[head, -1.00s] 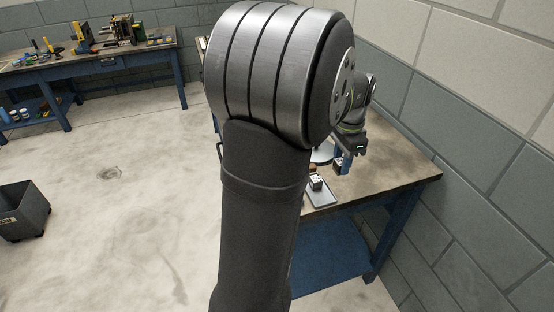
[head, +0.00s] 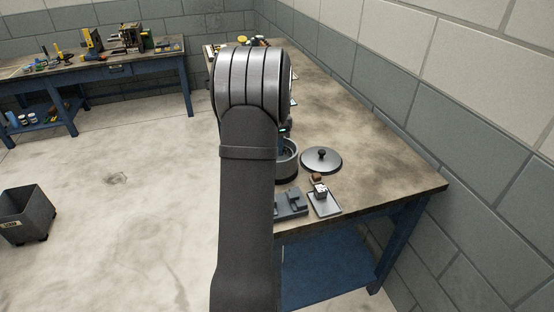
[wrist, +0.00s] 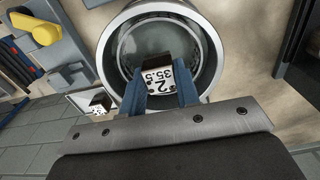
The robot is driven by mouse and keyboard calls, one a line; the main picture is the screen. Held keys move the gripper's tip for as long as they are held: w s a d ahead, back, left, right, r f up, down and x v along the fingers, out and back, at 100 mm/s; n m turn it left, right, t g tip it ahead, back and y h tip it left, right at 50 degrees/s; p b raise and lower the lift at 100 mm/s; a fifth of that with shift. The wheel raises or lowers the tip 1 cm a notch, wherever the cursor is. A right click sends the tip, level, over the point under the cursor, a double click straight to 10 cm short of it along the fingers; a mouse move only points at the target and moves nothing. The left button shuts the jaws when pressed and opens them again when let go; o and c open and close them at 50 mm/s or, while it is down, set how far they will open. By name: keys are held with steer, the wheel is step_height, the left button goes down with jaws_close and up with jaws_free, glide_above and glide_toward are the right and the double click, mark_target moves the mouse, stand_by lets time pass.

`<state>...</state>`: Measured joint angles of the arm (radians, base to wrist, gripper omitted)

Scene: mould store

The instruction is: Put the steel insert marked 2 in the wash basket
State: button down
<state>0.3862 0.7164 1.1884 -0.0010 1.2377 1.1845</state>
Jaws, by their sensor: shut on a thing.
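My gripper (wrist: 160,92) has its blue fingers shut on the steel insert (wrist: 157,74), whose white face reads 2 and 35.5 in the wrist view. The insert is in front of the open mouth of a round metal vessel (wrist: 211,70), and its height over the rim is hard to judge. The vessel (head: 287,163) also shows in the head view, partly behind my arm. I cannot make out a separate wash basket; the vessel's inside looks grey and empty. In the head view my arm hides most of the gripper.
A round lid with a knob (head: 321,160) lies right of the vessel. A small tray (head: 325,210) with another marked block (head: 320,192) sits at the bench's front edge. Dark fixtures (head: 290,204) stand beside it. The bench's right part is clear up to the wall.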

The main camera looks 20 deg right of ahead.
steer(key=shift+f, duration=2.7)
steer(key=c, duration=1.1)
jaws_free()
steer(key=shift+f, duration=0.15)
step_height(320, 180, up, 12)
steer(key=shift+r, duration=0.2)
steer(key=shift+f, duration=0.1)
